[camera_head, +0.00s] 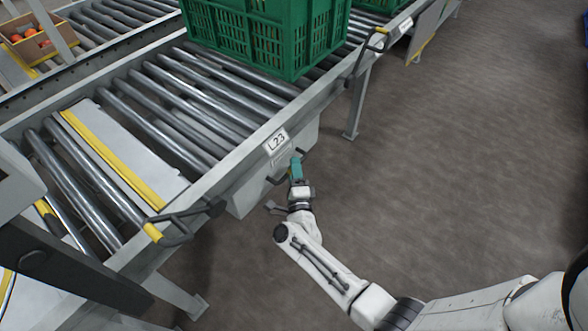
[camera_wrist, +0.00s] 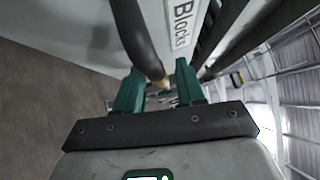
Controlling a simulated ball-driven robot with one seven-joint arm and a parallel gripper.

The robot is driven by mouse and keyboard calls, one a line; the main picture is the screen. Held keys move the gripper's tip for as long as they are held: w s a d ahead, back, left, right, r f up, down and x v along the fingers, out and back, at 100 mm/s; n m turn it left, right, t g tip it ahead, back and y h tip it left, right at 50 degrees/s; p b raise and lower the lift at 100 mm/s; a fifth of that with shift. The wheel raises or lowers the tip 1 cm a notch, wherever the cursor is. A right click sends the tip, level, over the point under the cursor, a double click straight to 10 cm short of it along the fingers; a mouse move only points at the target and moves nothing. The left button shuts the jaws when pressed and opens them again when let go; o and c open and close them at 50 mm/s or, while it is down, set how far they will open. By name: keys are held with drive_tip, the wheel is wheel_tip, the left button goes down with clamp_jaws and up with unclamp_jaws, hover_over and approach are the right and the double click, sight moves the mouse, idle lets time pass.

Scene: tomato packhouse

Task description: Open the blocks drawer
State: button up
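The blocks drawer (camera_head: 252,184) is a grey box under the near rail of the roller conveyor, below the L23 plate. In the wrist view its pale front (camera_wrist: 75,35) carries a label reading "Blocks" (camera_wrist: 182,22). A dark curved handle (camera_wrist: 132,32) stands out from the front. My gripper (camera_head: 296,162) is at the drawer front, its teal fingers beside the handle. In the wrist view my gripper (camera_wrist: 160,78) has its two fingers apart, and the handle's lower part reaches between them. I cannot tell whether either finger touches it. The drawer looks closed.
A green crate (camera_head: 272,38) stands on the rollers above. Dark handles with yellow ends (camera_head: 153,233) jut from the rail. A conveyor leg (camera_head: 356,105) stands behind to the right. The floor (camera_head: 450,150) to the right is clear.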

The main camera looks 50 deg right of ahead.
drive_tip(key=shift+w+d+r, duration=0.1)
drive_tip(key=shift+w+d, duration=0.15)
drive_tip(key=shift+c, duration=0.2)
clamp_jaws()
idle(0.4)
